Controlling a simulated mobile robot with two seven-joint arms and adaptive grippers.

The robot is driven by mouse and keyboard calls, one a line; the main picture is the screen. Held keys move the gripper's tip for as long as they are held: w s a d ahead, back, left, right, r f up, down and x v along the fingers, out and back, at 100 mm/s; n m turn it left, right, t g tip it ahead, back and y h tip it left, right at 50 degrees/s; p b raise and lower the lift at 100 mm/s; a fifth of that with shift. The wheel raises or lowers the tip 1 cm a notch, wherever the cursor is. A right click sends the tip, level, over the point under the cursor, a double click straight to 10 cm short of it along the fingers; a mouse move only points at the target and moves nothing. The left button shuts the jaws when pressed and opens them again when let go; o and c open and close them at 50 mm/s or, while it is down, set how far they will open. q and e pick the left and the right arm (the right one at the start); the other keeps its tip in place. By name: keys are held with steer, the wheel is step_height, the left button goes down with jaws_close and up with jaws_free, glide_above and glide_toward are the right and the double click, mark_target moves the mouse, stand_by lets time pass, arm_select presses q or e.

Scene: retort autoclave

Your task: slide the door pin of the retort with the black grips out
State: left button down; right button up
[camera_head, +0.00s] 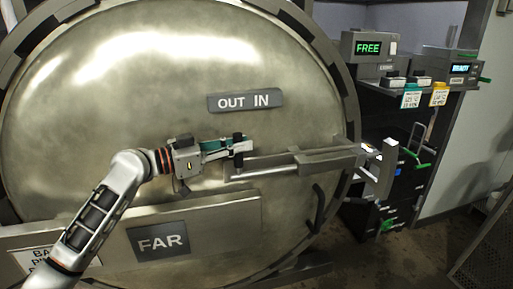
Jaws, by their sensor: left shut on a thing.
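The big round steel retort door (130,90) fills the left and middle of the head view. Its door pin (270,170) is a horizontal rod beside a steel bracket (320,158), below a grey plate (245,100) reading "OUT IN". My left gripper (240,147) comes in from the left, pointing right. It is shut at the left end of the pin, around its upright dark handle, which the fingers partly hide. A curved black grip (319,208) sits on the door, lower right of the pin. My right gripper is not in view.
A bar across the lower door carries a "FAR" plate (158,241). A steel keeper (381,168) stands out at the door's right edge. Beyond it are a shelf with a "FREE" display box (368,48), hanging tags and dark drawers. Open floor (380,258) shows at lower right.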

arm_select(q)
steer(key=shift+a+f, duration=0.1)
steer(key=shift+a, duration=0.15)
steer(key=c, duration=2.2)
jaws_free()
steer(key=o, duration=0.3)
steer(key=shift+s+a, duration=0.15)
steer(key=shift+a, duration=0.1)
steer(key=shift+d, duration=0.15)
steer(key=v, duration=1.2)
